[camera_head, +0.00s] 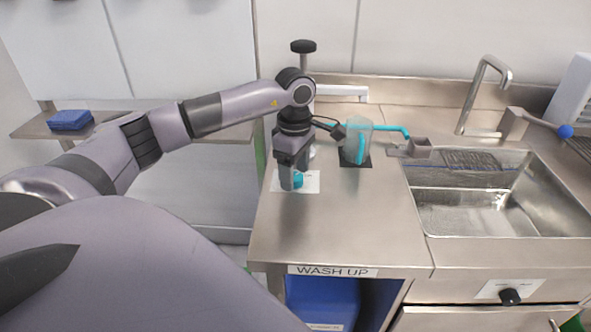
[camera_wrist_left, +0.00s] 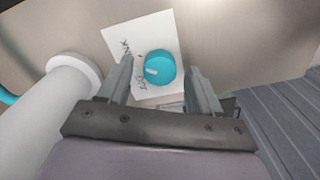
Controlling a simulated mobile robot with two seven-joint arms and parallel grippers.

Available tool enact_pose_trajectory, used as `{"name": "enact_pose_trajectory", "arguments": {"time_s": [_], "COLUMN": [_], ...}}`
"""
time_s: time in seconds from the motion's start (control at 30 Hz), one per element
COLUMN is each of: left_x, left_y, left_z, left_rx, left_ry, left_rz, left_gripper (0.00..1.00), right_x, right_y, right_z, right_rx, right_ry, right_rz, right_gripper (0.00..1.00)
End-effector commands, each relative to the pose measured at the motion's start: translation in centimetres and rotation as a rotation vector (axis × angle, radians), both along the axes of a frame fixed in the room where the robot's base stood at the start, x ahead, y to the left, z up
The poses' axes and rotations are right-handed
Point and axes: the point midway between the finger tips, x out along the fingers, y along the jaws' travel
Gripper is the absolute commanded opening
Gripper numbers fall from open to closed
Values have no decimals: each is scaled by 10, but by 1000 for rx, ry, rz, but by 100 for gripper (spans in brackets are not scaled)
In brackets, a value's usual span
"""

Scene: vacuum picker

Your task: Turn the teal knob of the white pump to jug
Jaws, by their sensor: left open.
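The teal knob (camera_wrist_left: 160,62) sits on a white card (camera_wrist_left: 140,30) with black lettering that appears to read SINK and JUG. Its pale pointer mark faces left in the wrist view, roughly between the two words. My left gripper (camera_wrist_left: 158,76) is open, with one finger on each side of the knob and gaps showing. In the head view the gripper (camera_head: 290,172) points down over the card and partly hides the knob (camera_head: 298,181). The white pump's body (camera_wrist_left: 62,110) stands beside the gripper; my arm mostly hides it in the head view. My right gripper is not seen.
The pump's black top (camera_head: 303,46) rises behind my arm. A steel sink (camera_head: 475,215) lies right. The counter front (camera_head: 340,230) is clear.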

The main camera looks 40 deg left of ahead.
Motion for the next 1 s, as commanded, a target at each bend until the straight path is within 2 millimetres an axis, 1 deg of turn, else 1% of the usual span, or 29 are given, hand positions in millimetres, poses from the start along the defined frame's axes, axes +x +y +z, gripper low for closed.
{"name": "enact_pose_trajectory", "arguments": {"time_s": [0.1,0.33,0.37,0.4,0.47,0.5,0.53,0.77,1.0], "left_x": [0,0,0,0,0,0,0,0,0], "left_y": [0,0,0,0,0,0,0,0,0], "left_z": [-7,-8,-8,-8,-8,-8,-8,-7,-7], "left_rx": [0,0,0,-1,-1,-1,-1,-1,-1], "left_ry": [1,0,0,0,0,0,0,1,1], "left_rz": [0,0,0,0,0,0,0,11,96], "left_gripper": [64,64,61,48,29,16,8,8,9], "right_x": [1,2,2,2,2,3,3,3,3], "right_y": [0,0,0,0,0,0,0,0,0], "right_z": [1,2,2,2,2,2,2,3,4], "right_rx": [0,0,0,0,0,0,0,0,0], "right_ry": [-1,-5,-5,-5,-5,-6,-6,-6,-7], "right_rz": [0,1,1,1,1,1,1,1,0], "right_gripper": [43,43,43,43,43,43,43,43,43]}}
